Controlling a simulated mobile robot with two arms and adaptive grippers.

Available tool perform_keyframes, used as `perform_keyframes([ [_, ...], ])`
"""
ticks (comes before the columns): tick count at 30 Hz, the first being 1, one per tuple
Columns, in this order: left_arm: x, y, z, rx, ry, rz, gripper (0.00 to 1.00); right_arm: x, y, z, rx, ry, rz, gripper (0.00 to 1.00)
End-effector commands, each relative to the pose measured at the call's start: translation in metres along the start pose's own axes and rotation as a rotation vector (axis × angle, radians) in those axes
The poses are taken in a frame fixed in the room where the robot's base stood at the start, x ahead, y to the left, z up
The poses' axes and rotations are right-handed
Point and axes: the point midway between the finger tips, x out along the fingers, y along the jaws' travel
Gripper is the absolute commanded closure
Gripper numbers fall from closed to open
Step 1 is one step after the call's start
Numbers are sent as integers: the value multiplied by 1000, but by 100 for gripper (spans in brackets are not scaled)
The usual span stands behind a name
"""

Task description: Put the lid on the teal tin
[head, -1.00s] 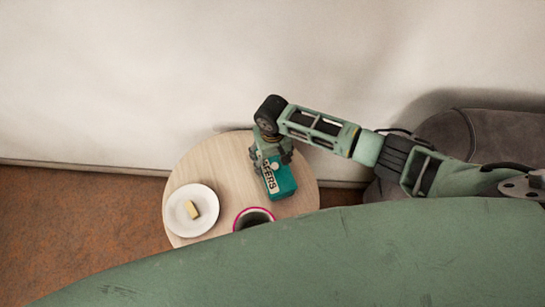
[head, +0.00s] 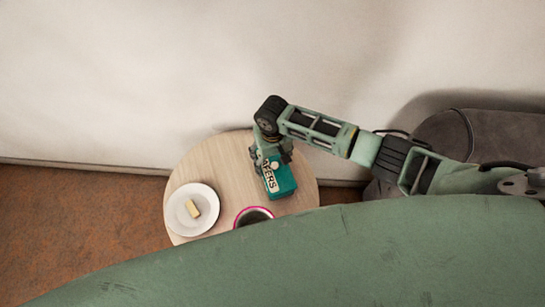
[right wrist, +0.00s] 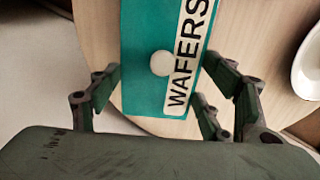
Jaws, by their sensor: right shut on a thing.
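The teal lid (head: 281,177) has a white label reading WAFERS and a round pale knob. It fills the upper middle of the right wrist view (right wrist: 145,45). My right gripper (head: 271,154) is shut on the lid, with its fingers (right wrist: 160,95) at the lid's two sides. The teal tin (head: 284,194) shows only as a darker teal side under the lid, mostly hidden. I cannot tell whether a gap is left between lid and tin. My left gripper is not in view.
The round wooden table (head: 215,158) also holds a white plate (head: 180,222) with a yellow block (head: 192,208) at the left. A dark cup with a pink rim (head: 253,210) stands near the front. A grey chair (head: 485,135) is at the right. The table's back left is clear.

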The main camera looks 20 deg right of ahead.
Motion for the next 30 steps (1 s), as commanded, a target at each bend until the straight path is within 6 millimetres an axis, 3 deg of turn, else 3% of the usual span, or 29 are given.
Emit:
perform_keyframes([
  [7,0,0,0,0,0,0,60,0,0,0,-1,0,0,54],
  [8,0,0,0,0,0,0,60,0,0,0,-1,0,0,28],
  [15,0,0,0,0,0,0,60,0,0,0,-1,0,0,7],
  [23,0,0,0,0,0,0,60,0,0,0,-1,0,0,7],
  [26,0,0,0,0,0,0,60,0,0,0,-1,0,0,0],
  [30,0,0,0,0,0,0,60,0,0,0,-1,0,0,0],
])
